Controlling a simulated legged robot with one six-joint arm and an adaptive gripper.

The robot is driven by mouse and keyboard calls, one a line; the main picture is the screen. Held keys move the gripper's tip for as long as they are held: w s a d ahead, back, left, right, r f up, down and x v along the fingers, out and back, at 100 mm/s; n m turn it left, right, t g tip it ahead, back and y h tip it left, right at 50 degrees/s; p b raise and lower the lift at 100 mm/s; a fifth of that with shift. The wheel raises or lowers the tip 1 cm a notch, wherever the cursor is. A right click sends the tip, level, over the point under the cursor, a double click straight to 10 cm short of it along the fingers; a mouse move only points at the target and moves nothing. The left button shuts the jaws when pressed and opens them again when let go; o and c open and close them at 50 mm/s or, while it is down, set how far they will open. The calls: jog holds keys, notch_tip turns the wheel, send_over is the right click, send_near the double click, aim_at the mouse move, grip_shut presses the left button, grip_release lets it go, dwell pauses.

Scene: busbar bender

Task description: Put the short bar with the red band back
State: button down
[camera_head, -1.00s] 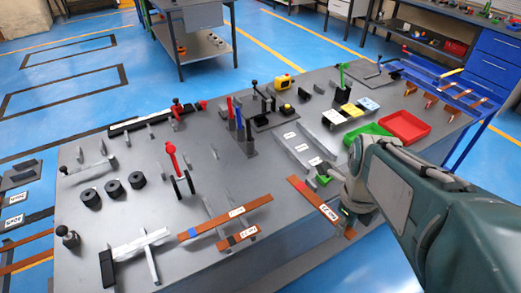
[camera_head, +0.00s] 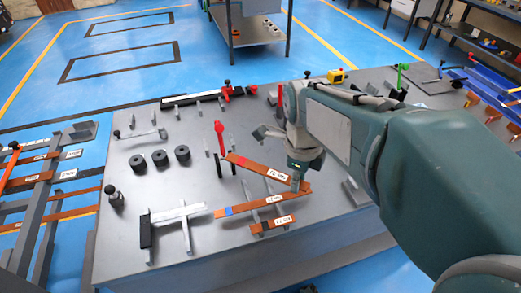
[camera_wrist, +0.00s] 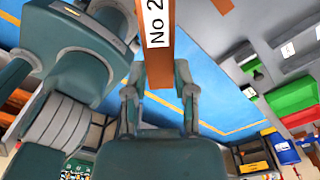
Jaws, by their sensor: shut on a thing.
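My gripper (camera_head: 297,180) is shut on the copper bar with the red band (camera_head: 262,170), near the bar's right end. The bar is tilted in the picture, its red-band end to the upper left, and has a white label. In the wrist view the labelled bar (camera_wrist: 158,70) stands between my two fingers (camera_wrist: 160,95); its red band is out of that view. Below it in the head view, a longer bar with a blue band (camera_head: 240,208) and a short bar with a dark band (camera_head: 284,221) lie on a rack. I cannot tell whether the held bar touches the rack.
A red-handled tool (camera_head: 219,135) and black rollers (camera_head: 160,158) stand left of the held bar. A rack with copper bars (camera_head: 40,177) stands beyond the table's left edge. My arm hides much of the right side.

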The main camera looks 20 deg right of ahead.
jog(key=shift+w+d+f, duration=0.1)
jog(key=shift+w+f, duration=1.55)
jog(key=shift+f, duration=0.2)
jog(key=shift+w+d+f, duration=0.15)
jog(key=shift+w+f, duration=1.5)
jog(key=shift+f, duration=0.25)
jog(key=shift+w+d+f, duration=0.1)
jog(key=shift+w+f, duration=1.55)
jog(key=shift+f, duration=0.2)
jog(key=shift+f, duration=0.4)
jog(key=shift+c, duration=2.2)
grip_release()
